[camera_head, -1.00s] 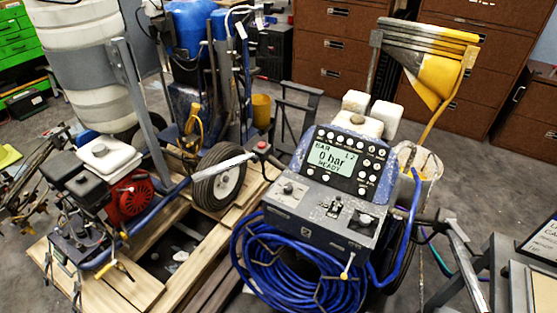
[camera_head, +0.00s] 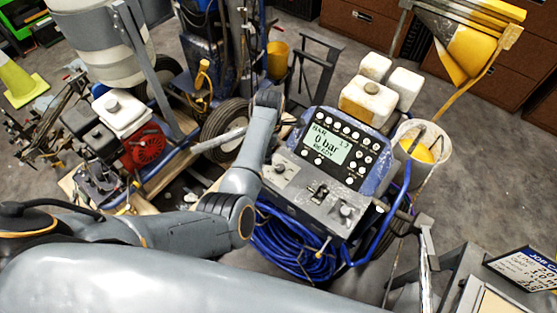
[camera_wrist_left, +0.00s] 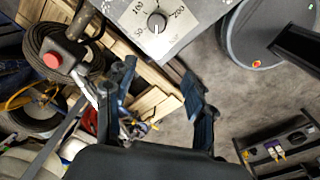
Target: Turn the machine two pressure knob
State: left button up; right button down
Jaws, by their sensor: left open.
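The line striper's control console (camera_head: 352,183) stands right of centre in the head view, its screen (camera_head: 325,148) reading 0 bar. Its sloped front panel carries a left knob (camera_head: 281,168) and a right knob (camera_head: 346,210). In the left wrist view, a dark round knob (camera_wrist_left: 157,22) with a white pointer sits on a grey dial plate marked 50, 100 and 200, at the top edge. My left gripper (camera_wrist_left: 161,75) is open and empty, its fingers apart below that knob in the picture and not touching it. In the head view my forearm reaches up left of the console; the fingers are unclear. My right gripper is not in view.
A red button (camera_wrist_left: 52,60) on a handlebar lies left of the gripper. A coiled blue hose (camera_head: 290,250) hangs below the console. A machine with a red engine (camera_head: 143,148) stands left, and a bucket (camera_head: 432,150) right. A table edge is at lower right.

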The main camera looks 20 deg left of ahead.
aim_at(279, 167)
pick_arm(q)
jog(key=shift+n, duration=0.7)
jog(key=w+f+b, duration=0.1)
jog(key=f+b, duration=0.2)
jog(key=f, duration=0.1)
jog(key=d+f+b, duration=0.1)
jog(key=f+b, duration=0.3)
jog(key=w+d+f+b, duration=0.1)
jog(key=f+b, duration=0.3)
jog(key=shift+w+d, duration=0.1)
jog(key=shift+w, duration=0.2)
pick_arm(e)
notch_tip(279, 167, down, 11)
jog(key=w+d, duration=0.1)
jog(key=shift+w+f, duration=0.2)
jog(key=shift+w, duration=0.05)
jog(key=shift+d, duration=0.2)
pick_arm(q)
grip_shut()
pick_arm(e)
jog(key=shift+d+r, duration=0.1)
